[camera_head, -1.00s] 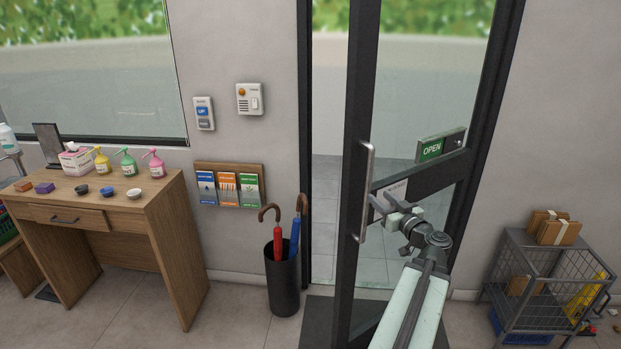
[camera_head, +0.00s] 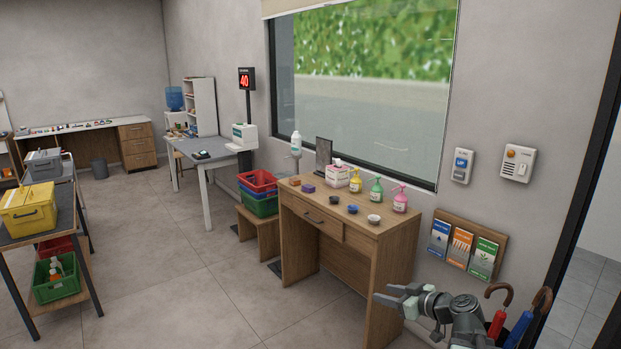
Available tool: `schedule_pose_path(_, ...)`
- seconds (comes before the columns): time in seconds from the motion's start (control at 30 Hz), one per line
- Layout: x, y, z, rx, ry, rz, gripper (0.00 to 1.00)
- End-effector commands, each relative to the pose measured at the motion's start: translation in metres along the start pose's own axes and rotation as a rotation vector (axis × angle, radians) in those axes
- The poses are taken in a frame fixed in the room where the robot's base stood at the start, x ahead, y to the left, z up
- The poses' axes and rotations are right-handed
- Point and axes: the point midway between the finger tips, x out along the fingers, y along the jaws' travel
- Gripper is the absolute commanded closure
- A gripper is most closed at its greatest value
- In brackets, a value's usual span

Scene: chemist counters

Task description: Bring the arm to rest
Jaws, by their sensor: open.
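My gripper (camera_head: 392,300) shows at the lower right of the head view, at the end of my arm. Its two fingers point left and are apart, with nothing between them. It appears in front of the right leg of the wooden desk (camera_head: 297,238); I cannot tell whether it touches the desk. The rest of my arm runs down out of the frame.
The desk carries pump bottles (camera_head: 376,190), a tissue box (camera_head: 337,177) and small bowls. Umbrellas (camera_head: 520,328) stand right of my arm, below a leaflet rack (camera_head: 466,246). A cart with a yellow box (camera_head: 28,208) is at left. The floor (camera_head: 190,285) between is clear.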

Motion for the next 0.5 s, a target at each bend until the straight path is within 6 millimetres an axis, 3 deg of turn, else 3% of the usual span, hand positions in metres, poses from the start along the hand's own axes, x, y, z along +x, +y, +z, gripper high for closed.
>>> schedule_pose_path(0.03, 0.025, -0.036, 0.002, -0.01, -0.057, -0.07, 0.59)
schedule_pose_path(0.1, 0.049, -0.078, 0.011, -0.011, -0.15, -0.146, 0.59)
schedule_pose_path(0.3, 0.085, -0.178, 0.051, 0.008, -0.469, -0.27, 0.59)
schedule_pose_path(0.4, 0.081, -0.206, 0.081, 0.052, -0.679, -0.243, 0.59)
schedule_pose_path(0.5, 0.061, -0.202, 0.111, 0.142, -0.876, -0.123, 0.59)
